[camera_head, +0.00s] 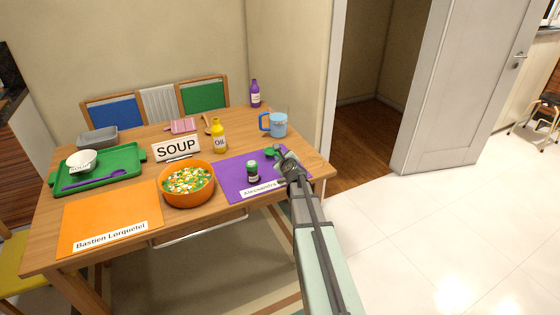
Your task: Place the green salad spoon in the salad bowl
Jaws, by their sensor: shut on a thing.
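The orange salad bowl (188,198) stands near the front of the table, full of a mixed green, white and orange salad. My gripper (281,155) is over the back right part of the purple placemat, right of the bowl and apart from it. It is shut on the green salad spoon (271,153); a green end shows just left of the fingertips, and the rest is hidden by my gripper. I cannot tell how high the spoon is above the mat.
A small dark green jar (253,173) stands on the purple placemat (232,165) between bowl and gripper. A yellow oil bottle (219,136) and SOUP sign (176,149) stand behind the bowl. A blue mug (277,125) is behind my gripper. The orange placemat (110,213) lies left.

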